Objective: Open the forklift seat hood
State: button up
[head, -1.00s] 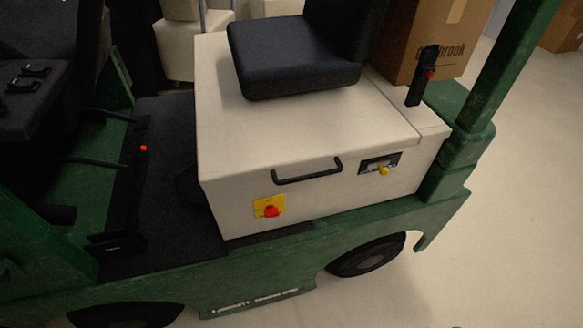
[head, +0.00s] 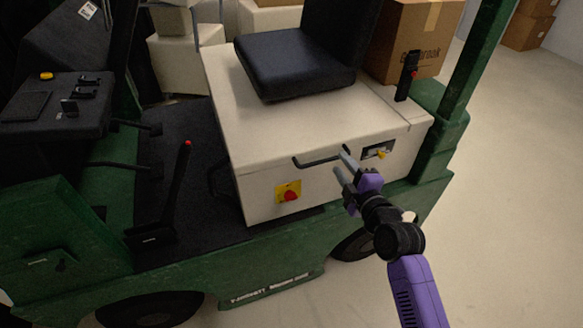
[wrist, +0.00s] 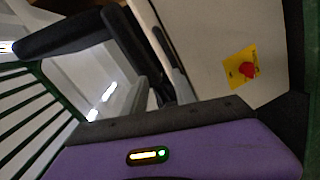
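The seat hood (head: 290,130) is a cream box on the green forklift with the dark seat (head: 290,62) on top. It looks closed. A black bar handle (head: 312,164) is on its upper front edge. My gripper (head: 342,162) is open at the right end of this handle, its two grey fingers apart. I cannot tell whether they touch or straddle the bar. A latch plate with a yellow key or knob (head: 381,154) is just right of the gripper. A red knob on a yellow plate (head: 289,193) is lower left, also in the wrist view (wrist: 243,69).
A black lever with a red tip (head: 175,190) stands on the footwell floor at left. A green post (head: 465,90) rises at right, near a cardboard box (head: 405,40) behind the hood. The pale floor (head: 500,200) at right is clear.

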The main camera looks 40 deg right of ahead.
aim_at(325, 162)
jog(key=w+f+n, duration=0.1)
jog(key=w, duration=0.1)
jog(key=w+f+n+p, duration=0.1)
jog(key=w, duration=0.2)
jog(key=w+f+n+y, duration=0.1)
jog(key=w, duration=0.1)
jog(key=shift+w+d+f+n+g, duration=0.1)
jog(key=shift+w+f+n+g, duration=0.2)
jog(key=shift+f, duration=0.1)
grip_shut()
dwell(1.4)
